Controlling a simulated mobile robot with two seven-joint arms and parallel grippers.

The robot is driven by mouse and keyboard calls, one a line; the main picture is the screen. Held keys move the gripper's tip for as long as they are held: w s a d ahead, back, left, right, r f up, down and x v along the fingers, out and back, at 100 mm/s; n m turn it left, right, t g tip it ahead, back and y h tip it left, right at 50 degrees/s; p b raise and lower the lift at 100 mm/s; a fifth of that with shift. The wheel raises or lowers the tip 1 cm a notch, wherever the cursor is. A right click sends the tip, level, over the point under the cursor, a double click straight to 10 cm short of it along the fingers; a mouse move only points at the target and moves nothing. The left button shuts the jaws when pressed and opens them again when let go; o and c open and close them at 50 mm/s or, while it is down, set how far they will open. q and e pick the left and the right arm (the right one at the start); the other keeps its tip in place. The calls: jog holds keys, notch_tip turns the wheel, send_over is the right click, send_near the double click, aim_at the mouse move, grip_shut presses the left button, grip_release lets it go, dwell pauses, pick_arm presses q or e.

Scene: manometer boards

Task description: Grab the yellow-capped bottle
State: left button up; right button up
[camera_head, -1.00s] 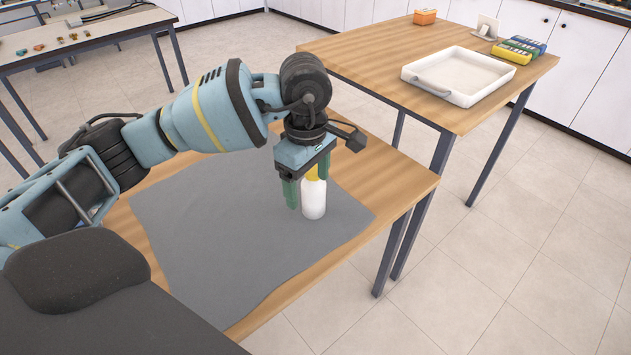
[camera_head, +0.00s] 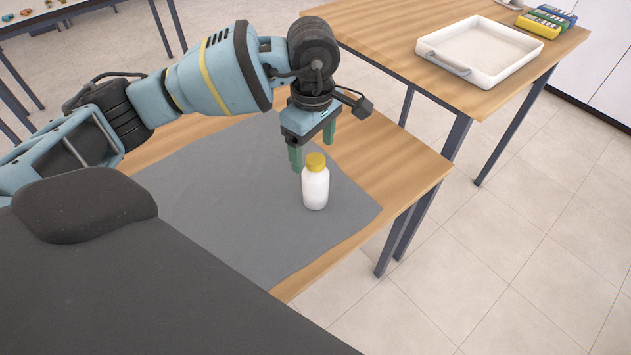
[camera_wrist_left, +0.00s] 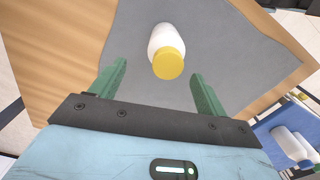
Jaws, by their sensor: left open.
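The yellow-capped bottle (camera_head: 315,186) is white and stands upright on the grey mat (camera_head: 230,200) on the wooden table. In the left wrist view the bottle (camera_wrist_left: 165,48) shows beyond the fingertips, its yellow cap toward the camera. My left gripper (camera_head: 312,152) is open and empty, its green fingers pointing down just behind the bottle, around cap height. In the left wrist view the two fingers of the left gripper (camera_wrist_left: 158,82) are spread wide, with the cap between their lines. The right gripper is not in view.
A second wooden table at the upper right holds a white tray (camera_head: 430,52) with a handle, and blue, green and yellow boxes (camera_head: 547,20). Another table with small items stands at the upper left. The mat around the bottle is clear.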

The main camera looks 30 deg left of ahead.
aim_at(315, 171)
pick_arm(q)
jog(key=shift+s+d+f, duration=0.15)
jog(key=shift+d+f, duration=0.05)
jog(key=shift+f, duration=0.65)
jog(key=shift+s+d+f, duration=0.15)
jog(key=shift+f, duration=0.75)
jog(key=shift+s+d+f, duration=0.15)
jog(key=shift+d+f, duration=0.05)
jog(key=shift+f, duration=0.95)
jog(key=c, duration=1.2)
